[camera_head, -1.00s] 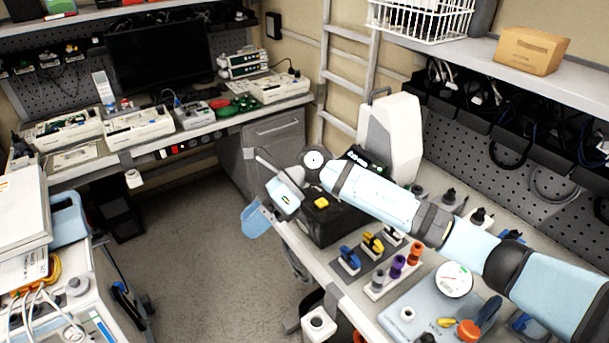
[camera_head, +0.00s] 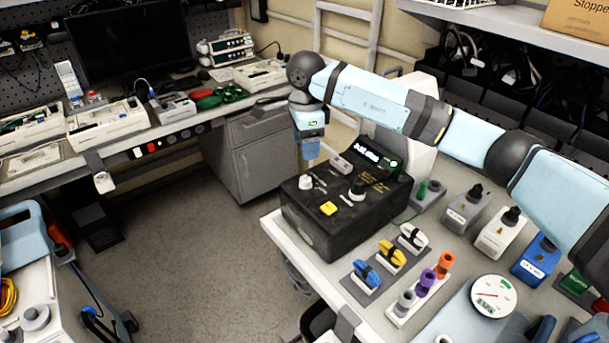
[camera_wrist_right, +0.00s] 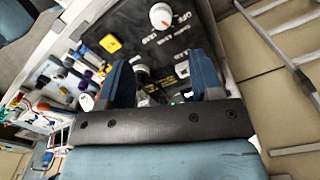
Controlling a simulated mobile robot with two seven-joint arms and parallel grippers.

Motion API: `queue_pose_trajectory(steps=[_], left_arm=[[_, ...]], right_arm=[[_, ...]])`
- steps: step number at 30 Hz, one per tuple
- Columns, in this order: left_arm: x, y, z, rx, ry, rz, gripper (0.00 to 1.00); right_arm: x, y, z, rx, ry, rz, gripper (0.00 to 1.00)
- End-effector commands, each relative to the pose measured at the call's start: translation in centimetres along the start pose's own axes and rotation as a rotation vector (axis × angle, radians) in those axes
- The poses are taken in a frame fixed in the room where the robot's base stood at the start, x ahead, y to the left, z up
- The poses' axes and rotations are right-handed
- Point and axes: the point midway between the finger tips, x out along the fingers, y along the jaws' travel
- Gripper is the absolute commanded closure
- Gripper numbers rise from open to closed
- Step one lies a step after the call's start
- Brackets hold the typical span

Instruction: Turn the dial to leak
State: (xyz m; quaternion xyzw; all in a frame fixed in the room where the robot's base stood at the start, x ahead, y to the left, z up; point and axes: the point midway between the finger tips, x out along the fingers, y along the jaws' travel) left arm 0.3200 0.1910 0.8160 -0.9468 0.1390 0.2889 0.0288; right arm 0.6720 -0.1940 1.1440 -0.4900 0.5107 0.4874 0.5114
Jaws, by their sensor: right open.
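The black tester box (camera_head: 312,232) stands on the right-hand bench, with a lit display (camera_head: 376,161) at its back. Its top carries a white dial (camera_head: 306,182), a second knob (camera_head: 357,190) with a dark top, and a yellow button (camera_head: 328,209). In the right wrist view the white dial (camera_wrist_right: 160,16) has a red mark; lettering beside it seems to read OFF and LEAK. My right gripper (camera_head: 310,160) points down above the box's back left. Its open blue fingers (camera_wrist_right: 161,78) show over the panel, apart from the white dial. My left gripper is out of view.
Blue, yellow and white clamps (camera_head: 391,254) and a stand of coloured cylinders (camera_head: 425,283) are on the bench right of the box. A round gauge (camera_head: 493,296) lies nearer. A ladder (camera_head: 345,60) stands behind.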

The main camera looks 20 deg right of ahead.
Motion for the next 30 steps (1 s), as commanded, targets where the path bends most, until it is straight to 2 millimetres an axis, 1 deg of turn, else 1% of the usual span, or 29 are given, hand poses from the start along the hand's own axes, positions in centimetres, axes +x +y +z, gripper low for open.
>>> queue_pose_trajectory(steps=[1, 3, 9, 12, 15, 21, 27, 28, 29, 30], left_arm=[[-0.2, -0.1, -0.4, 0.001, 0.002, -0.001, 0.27], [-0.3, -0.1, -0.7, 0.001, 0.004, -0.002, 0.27], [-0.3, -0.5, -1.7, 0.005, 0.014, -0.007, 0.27], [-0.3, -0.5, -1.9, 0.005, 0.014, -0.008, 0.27], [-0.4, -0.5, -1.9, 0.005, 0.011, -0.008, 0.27], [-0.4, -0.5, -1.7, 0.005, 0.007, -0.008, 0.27], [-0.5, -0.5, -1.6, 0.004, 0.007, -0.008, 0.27], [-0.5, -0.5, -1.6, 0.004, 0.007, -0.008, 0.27], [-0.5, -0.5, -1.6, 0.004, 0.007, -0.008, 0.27], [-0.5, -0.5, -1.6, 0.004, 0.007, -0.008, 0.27]], right_arm=[[1.1, 0.1, 0.0, 0.001, 0.000, 0.006, 0.41], [2.7, 0.1, 0.0, 0.001, 0.000, 0.005, 0.41], [6.8, 0.1, 0.0, 0.001, -0.001, 0.004, 0.41], [8.3, 0.1, 0.1, 0.001, -0.002, 0.003, 0.41], [9.4, 0.1, 0.1, 0.000, -0.001, 0.003, 0.41], [10.3, 0.1, 0.1, -0.001, -0.002, 0.001, 0.41], [10.3, 0.0, 0.1, 0.000, -0.002, 0.001, 0.41], [10.3, 0.0, 0.1, 0.000, -0.002, 0.001, 0.43], [10.3, 0.0, 0.1, 0.000, -0.002, 0.001, 0.50], [10.3, 0.0, 0.1, 0.000, -0.002, 0.001, 0.59]])
